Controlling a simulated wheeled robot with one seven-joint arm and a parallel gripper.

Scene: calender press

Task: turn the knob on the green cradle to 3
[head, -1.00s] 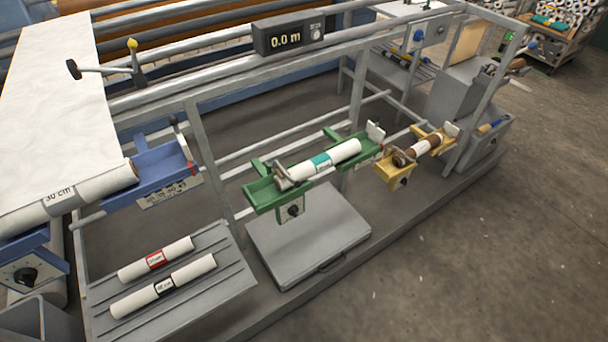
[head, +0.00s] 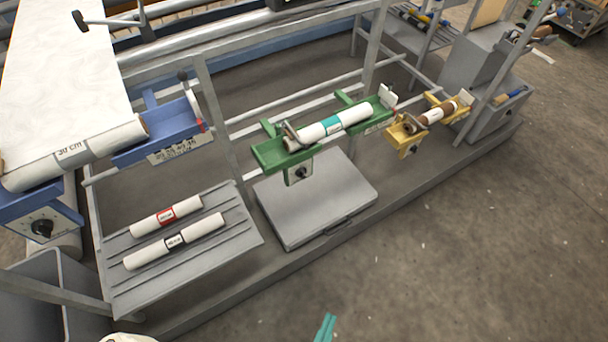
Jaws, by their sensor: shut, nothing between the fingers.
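The green cradle (head: 268,154) is mounted on the rails in the middle of the head view. It holds a white roll (head: 350,116) with a teal band. The pointer and the scale marks are too small to read. My gripper (head: 325,328) shows only as teal fingertips at the bottom edge, close together with nothing between them. It is apart from the knob, well below it in the picture.
A grey platform (head: 300,225) lies under the green cradle. A slatted tray (head: 130,290) with two white rolls is to the left. The blue cradle (head: 160,150) has another knob (head: 42,228) at far left. A yellow cradle (head: 395,131) is to the right. Open floor lies in front.

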